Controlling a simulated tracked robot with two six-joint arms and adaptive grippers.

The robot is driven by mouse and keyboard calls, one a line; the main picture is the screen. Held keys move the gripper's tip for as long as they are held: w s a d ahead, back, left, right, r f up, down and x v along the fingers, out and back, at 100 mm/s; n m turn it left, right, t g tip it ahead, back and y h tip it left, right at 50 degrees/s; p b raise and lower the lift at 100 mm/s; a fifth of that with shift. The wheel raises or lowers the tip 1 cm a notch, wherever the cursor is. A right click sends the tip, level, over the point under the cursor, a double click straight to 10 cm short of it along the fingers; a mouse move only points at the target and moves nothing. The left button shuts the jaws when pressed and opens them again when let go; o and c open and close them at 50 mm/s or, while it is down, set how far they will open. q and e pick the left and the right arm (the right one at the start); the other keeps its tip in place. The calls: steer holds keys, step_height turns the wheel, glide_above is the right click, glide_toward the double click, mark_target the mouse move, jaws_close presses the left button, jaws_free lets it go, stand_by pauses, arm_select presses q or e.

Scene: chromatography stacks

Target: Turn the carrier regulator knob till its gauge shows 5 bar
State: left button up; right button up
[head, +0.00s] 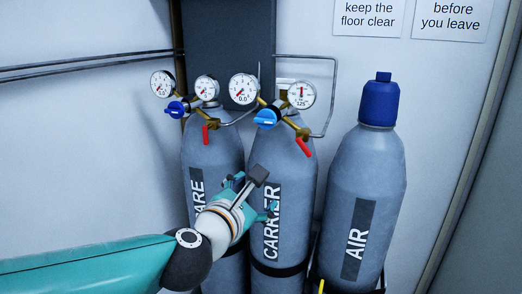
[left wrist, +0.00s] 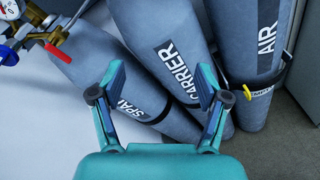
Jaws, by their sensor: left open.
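The carrier cylinder (head: 292,190) is the grey middle one. Its regulator has a blue knob (head: 267,117) at the front. The carrier outlet gauge (head: 243,89), left of the knob, shows 0.0, with its needle at the low end. The second carrier gauge (head: 301,95) shows 125. My left gripper (head: 263,190) is open and empty, in front of the spare and carrier cylinders, well below the knob. In the left wrist view, the open fingers (left wrist: 162,78) have nothing between them, with the CARRIER label (left wrist: 178,64) beyond. The carrier knob cannot be made out there.
The spare cylinder (head: 212,155) stands at left with its own blue knob (head: 177,108) and two gauges. The air cylinder (head: 381,170), capped in blue, stands at right. Red levers (head: 304,147) and wall pipes (head: 90,64) are near the regulators. Free room lies left of the cylinders.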

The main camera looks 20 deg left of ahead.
arm_select(q)
steer(key=s+a+r+n+t, duration=0.2)
steer(key=s+r+n, duration=0.35)
steer(key=r, duration=0.45)
steer(key=n, duration=0.1)
glide_toward(263, 122)
steer(key=w, duration=0.4)
steer(key=w+p, duration=0.1)
steer(key=w, duration=0.3)
steer(key=shift+w+d+f, duration=0.15)
steer(key=shift+w, duration=0.25)
steer(key=c, duration=1.2)
steer(key=shift+o, duration=0.2)
